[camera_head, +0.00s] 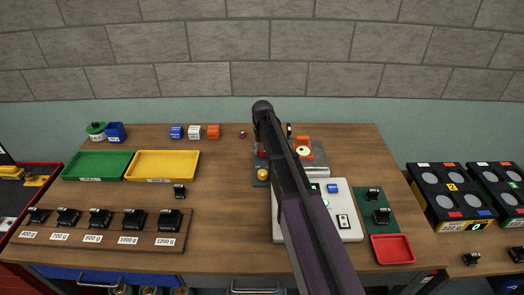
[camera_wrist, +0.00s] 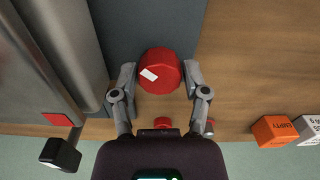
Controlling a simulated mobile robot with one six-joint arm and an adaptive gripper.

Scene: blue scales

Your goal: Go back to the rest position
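My gripper (camera_wrist: 160,77) shows in the wrist view with its two fingers apart. A red round piece (camera_wrist: 160,65) with a small white label shows between the fingertips, over a dark grey surface. I cannot tell whether the fingers touch it, but they look open on either side of it. In the head view my dark arm reaches from the lower right up over the table (camera_head: 225,220) towards its back edge. The arm hides the gripper there.
Green (camera_head: 98,165) and yellow (camera_head: 162,165) trays and a rack of black weights (camera_head: 100,232) stand left. Blue, white and orange blocks (camera_head: 213,132) sit at the back. A white scale (camera_head: 348,222) and red tray (camera_head: 393,249) are right.

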